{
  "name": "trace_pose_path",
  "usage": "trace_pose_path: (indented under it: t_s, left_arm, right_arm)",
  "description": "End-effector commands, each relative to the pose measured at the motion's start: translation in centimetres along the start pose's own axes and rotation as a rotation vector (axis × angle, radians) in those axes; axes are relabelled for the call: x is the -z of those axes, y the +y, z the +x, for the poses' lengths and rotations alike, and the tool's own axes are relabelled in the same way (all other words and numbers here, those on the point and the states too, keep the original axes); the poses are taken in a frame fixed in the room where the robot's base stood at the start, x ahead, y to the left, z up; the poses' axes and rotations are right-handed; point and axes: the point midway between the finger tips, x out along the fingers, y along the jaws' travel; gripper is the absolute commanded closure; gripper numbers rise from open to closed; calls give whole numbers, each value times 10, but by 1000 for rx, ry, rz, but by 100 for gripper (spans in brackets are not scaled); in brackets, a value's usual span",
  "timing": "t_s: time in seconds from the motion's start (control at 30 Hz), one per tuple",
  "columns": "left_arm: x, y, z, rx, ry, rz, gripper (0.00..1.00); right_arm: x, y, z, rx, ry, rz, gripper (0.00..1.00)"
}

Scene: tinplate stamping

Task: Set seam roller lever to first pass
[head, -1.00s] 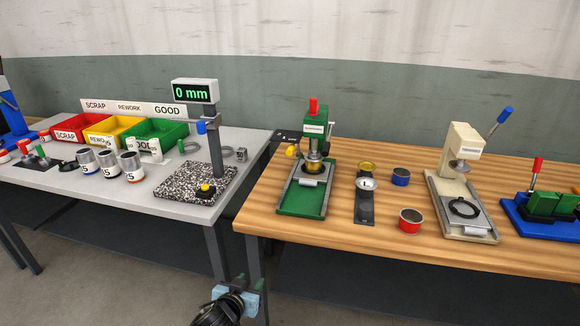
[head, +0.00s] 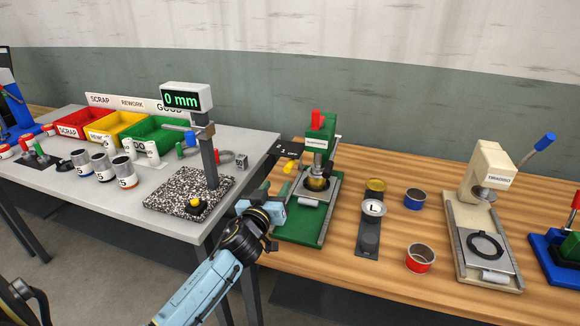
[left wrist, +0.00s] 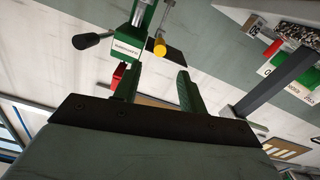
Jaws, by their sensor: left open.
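The green seaming machine (head: 322,135) stands at the left end of the wooden table, with a red knob (head: 317,119) on top. A yellow-ended lever (head: 288,163) sticks out at its left side, beside a small dark marked plate (head: 288,148). My left gripper (head: 266,205) is open and empty, in front and left of the machine, apart from the lever. In the left wrist view its two fingers (left wrist: 158,88) are spread. Beyond them show the machine (left wrist: 130,48), the yellow lever end (left wrist: 159,46) and a black-knobbed handle (left wrist: 90,41). The lever's exact setting is unclear.
The grey table's display post (head: 208,150) and speckled slab (head: 180,192) stand left of my gripper. Tins, including a red one (head: 421,259) and a blue one (head: 414,199), stand right of the machine. A cream press (head: 488,185) stands farther right.

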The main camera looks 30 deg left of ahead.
Motion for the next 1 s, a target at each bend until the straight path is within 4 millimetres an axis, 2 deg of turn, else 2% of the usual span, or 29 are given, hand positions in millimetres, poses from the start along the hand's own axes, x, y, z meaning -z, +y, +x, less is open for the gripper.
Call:
trace_pose_path:
  t_s: [0.07,0.17,0.3,0.5,0.7,1.0]
  left_arm:
    - [1,0,18,-1,2,2,59]
    - [1,0,38,0,2,2,59]
    - [0,0,64,0,1,1,59]
    - [-1,0,90,0,0,2,59]
    - [0,1,101,-1,-1,1,59]
    - [-1,1,102,-1,-1,1,59]
  right_arm:
    - [-12,-1,0,1,-19,-1,64]
    - [-17,-1,2,1,-25,-1,64]
    - [-7,1,5,-1,-10,-1,64]
    - [11,3,9,-4,21,-1,64]
    - [10,3,10,-3,19,-2,64]
    - [1,0,10,-1,5,-2,64]
